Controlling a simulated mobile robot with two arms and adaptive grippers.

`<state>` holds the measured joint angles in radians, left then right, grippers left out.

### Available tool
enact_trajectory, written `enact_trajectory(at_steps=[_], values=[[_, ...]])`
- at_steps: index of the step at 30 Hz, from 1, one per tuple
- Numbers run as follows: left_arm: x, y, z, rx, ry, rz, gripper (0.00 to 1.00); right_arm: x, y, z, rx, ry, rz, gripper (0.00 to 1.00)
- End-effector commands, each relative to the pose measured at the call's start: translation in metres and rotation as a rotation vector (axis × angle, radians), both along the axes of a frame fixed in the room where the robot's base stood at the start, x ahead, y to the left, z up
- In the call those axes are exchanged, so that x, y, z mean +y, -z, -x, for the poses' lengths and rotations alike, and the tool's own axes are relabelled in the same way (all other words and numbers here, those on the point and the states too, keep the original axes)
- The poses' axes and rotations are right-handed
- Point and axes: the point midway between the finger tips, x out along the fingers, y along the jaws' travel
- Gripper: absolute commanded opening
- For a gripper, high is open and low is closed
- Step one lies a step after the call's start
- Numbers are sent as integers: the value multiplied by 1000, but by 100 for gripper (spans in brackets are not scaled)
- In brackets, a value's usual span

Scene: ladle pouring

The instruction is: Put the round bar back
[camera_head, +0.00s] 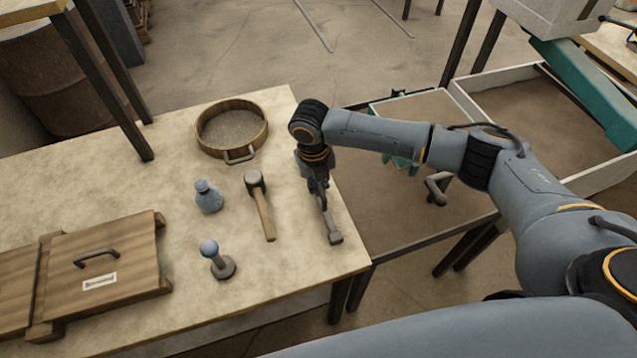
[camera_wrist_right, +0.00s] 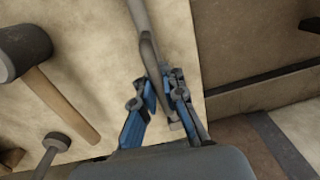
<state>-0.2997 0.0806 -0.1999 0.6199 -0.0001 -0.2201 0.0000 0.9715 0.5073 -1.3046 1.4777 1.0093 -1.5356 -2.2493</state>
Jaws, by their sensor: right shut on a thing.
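The round bar (camera_head: 327,222) is a slim grey rod, with a small blocky piece at its near end. My right gripper (camera_head: 317,186) points down at the table's right side and is shut on the bar. In the right wrist view the bar (camera_wrist_right: 146,35) runs between the blue fingers of my right gripper (camera_wrist_right: 161,88). I cannot tell whether the bar touches the table. The gripper hides part of the bar. My left gripper is not in view.
A mallet (camera_head: 264,210) lies just left of the gripper. A round wooden sieve (camera_head: 258,140), a blue-grey bottle (camera_head: 208,196), a blue-topped stand (camera_head: 222,268) and a wooden box (camera_head: 130,268) with a handle share the table (camera_head: 290,285). A lower drawer-like surface (camera_head: 420,218) lies right.

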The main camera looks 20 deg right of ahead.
Motion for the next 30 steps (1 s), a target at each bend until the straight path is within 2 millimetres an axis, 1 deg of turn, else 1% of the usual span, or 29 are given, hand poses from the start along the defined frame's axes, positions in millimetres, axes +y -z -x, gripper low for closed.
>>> enact_trajectory(at_steps=[11, 12, 15, 25, 28, 30], values=[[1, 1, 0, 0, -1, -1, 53, 0, 4, 0, -1, 0, -2, 0], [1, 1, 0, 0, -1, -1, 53, 0, 4, 0, 0, 0, -1, 14], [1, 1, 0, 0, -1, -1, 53, 0, 4, 0, 0, -1, -1, 33], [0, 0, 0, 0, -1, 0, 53, 0, 2, 0, -1, 0, -1, 33], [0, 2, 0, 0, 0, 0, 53, 1, -6, -1, -2, -1, -2, 33], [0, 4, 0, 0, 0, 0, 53, 2, -17, -1, -3, -1, -3, 33]])
